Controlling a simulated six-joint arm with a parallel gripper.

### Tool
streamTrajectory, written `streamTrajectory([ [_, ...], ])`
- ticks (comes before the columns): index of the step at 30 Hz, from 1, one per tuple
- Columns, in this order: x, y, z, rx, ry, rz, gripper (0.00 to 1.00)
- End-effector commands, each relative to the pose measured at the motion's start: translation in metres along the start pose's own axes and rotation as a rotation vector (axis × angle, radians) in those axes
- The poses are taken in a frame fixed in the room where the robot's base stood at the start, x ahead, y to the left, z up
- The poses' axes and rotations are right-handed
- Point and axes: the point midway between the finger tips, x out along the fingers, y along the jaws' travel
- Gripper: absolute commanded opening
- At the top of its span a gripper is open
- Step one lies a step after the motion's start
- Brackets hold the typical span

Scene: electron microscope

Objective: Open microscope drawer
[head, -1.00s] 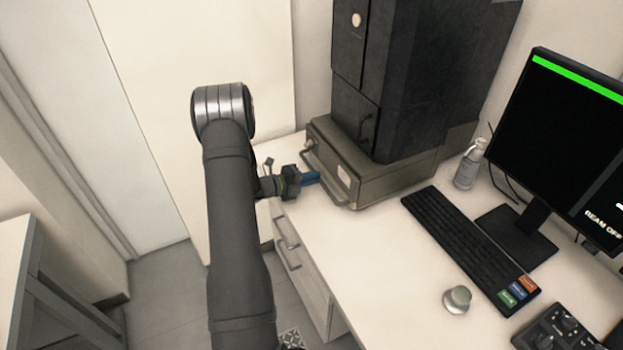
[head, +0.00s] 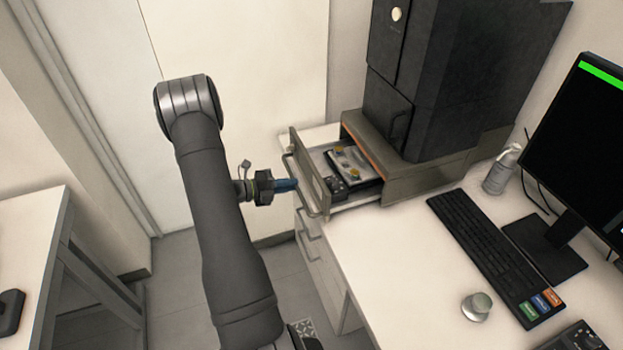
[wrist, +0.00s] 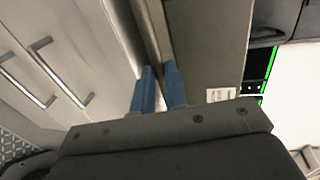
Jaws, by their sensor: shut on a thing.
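The microscope drawer (head: 314,176) stands pulled out of the grey base (head: 430,172) under the dark microscope column (head: 450,75). Inside it lie a light tray-like piece with yellow spots (head: 352,160) and a small dark item. My gripper (head: 296,184) is at the drawer's front, at its bar handle (head: 303,200). In the wrist view, the blue fingertips (wrist: 159,85) are on either side of the handle bar (wrist: 158,35), shut on it. The exact contact is partly hidden by the fingers.
A keyboard (head: 492,250), a round knob (head: 477,305), a pump bottle (head: 501,170) and a monitor (head: 582,150) stand on the white desk to the right. Desk drawers (head: 318,265) are below the microscope drawer. Another table (head: 30,250) is at the left. Floor shows between.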

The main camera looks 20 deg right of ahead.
Motion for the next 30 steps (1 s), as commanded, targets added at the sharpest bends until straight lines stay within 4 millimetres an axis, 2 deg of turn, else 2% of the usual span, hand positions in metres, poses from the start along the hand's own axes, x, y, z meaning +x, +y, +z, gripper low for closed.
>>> streamTrajectory([
  [1,-0.014,0.003,0.001,-0.001,-0.007,0.001,0.00],
  [6,-0.049,0.010,0.001,0.000,-0.005,0.001,0.00],
  [12,-0.075,0.015,0.001,0.000,-0.003,0.001,0.00],
  [19,-0.088,0.017,0.001,0.000,-0.001,0.000,0.00],
  [30,-0.089,0.018,0.001,0.001,-0.001,0.000,0.00],
])
